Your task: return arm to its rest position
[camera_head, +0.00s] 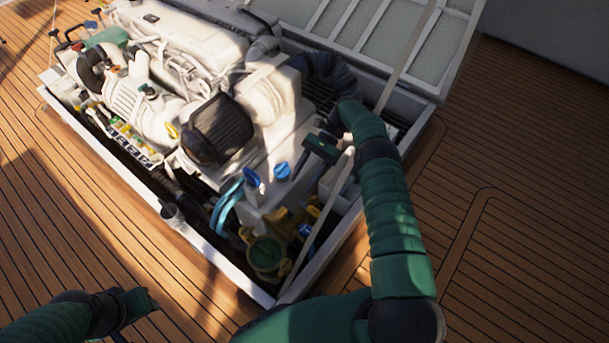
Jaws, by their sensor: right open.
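My right arm, green with dark joints (388,210), comes in from the bottom right and reaches up over the right side of the open engine hatch. Its gripper (316,156) hangs above the engine bay, right of the blue cap (282,171). It is open, and nothing shows between its fingers. My left arm (50,322) comes in at the bottom left. Its gripper (136,308) is over the wooden deck, clear of the hatch; its finger opening is not clear. I see nothing held in it.
The white engine (185,45) with a black filter (217,130) fills the hatch. The raised hatch lid (375,30) stands behind, with a pale strut (408,55) running down near my right arm. The white hatch rim (215,255) edges the bay. Wooden deck (520,230) is clear on the right.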

